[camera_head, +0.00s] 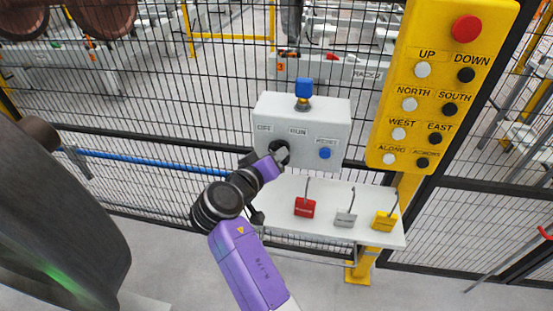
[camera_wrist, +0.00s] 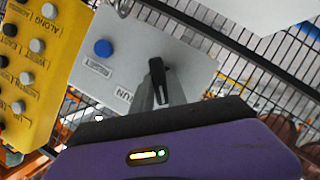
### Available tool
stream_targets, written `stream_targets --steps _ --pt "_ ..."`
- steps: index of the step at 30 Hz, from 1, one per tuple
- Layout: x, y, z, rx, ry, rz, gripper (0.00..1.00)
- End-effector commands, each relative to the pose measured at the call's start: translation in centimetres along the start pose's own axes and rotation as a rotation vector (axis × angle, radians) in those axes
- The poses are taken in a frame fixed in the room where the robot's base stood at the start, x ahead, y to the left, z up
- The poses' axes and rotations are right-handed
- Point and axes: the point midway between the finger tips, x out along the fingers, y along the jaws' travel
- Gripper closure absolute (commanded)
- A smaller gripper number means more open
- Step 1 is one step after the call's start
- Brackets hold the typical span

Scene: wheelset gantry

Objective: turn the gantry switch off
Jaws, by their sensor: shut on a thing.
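The gantry switch (camera_head: 274,148) is a black rotary knob on the front of a light grey control box (camera_head: 335,112). The box has labels OFF, RUN and RESET and a blue button. In the wrist view the black switch handle (camera_wrist: 158,76) stands out from the box face between my grey fingertips. My gripper (camera_head: 281,155) is shut on this handle, and in the wrist view my gripper (camera_wrist: 160,95) covers the lower part of the box. The OFF label is hidden there. I cannot tell exactly which label the handle points at.
A blue key-like piece (camera_head: 304,88) stands on the box top. Red (camera_head: 305,207), grey (camera_head: 346,219) and yellow (camera_head: 384,220) padlock-like pieces lie on a white shelf (camera_head: 280,223) below. A yellow button panel (camera_head: 385,155) is close on the right. Black mesh fence (camera_head: 200,100) stands behind.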

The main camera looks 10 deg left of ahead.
Motion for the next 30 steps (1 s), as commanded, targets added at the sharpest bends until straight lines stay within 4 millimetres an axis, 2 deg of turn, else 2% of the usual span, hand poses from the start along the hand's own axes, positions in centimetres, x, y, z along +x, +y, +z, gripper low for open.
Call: stream_targets --steps 9,23,24,26,30 --pt "0.03 -0.15 0.12 -0.080 -0.002 0.032 1.00" --pt "0.03 -0.12 0.13 -0.090 -0.002 0.036 1.00" --pt "0.03 -0.12 0.13 -0.090 -0.002 0.036 0.74" --pt "0.03 -0.12 0.12 -0.089 -0.002 0.036 0.62" --pt "0.02 -0.10 0.08 -0.088 -0.001 0.035 0.60"
